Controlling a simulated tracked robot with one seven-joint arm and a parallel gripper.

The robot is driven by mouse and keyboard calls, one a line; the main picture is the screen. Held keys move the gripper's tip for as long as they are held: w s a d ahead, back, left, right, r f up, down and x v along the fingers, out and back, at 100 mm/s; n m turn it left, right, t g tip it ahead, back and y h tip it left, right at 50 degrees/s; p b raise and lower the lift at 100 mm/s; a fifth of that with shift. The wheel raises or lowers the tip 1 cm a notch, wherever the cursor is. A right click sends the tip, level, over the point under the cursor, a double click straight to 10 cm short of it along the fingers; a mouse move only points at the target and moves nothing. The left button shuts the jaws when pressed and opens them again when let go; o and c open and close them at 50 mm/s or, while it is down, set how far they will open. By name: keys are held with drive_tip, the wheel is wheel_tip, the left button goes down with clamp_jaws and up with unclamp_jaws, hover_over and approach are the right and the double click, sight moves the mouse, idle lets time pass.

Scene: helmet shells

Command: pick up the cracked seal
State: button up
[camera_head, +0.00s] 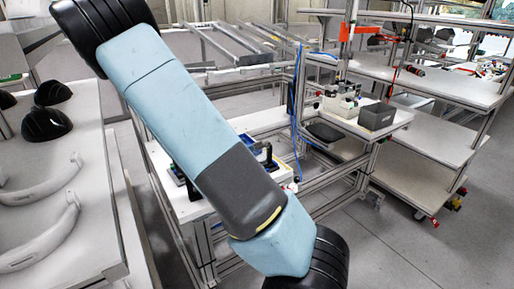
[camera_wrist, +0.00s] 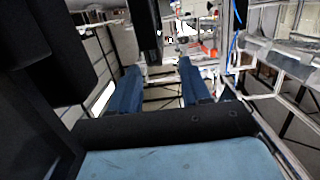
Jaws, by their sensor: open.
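I cannot make out a clearly cracked seal in either view. Two pale curved strips lie on the left table in the head view: a nearer strip (camera_head: 45,243) and a farther strip (camera_head: 45,188). I cannot tell whether either is the seal or has a crack. My gripper (camera_wrist: 159,66) shows in the wrist view, its two blue fingers wide apart with nothing between them. In the head view my arm crosses the middle, and the gripper is out of frame or hidden.
Black helmet shells (camera_head: 46,122) sit on the left table (camera_head: 95,215). Behind my arm is a white workbench (camera_head: 262,122) on a metal frame. A grey bin (camera_head: 377,115) stands on a shelf at right. Open floor (camera_head: 400,240) lies at lower right.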

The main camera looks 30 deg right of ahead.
sight(257, 143)
drive_tip(key=shift+w+d+f, duration=0.1)
drive_tip(key=shift+d+f, duration=0.15)
drive_tip(key=shift+d, duration=1.25)
drive_tip(key=shift+d+f, duration=0.2)
drive_tip(key=shift+d, duration=1.25)
drive_tip(key=shift+c, duration=0.2)
clamp_jaws()
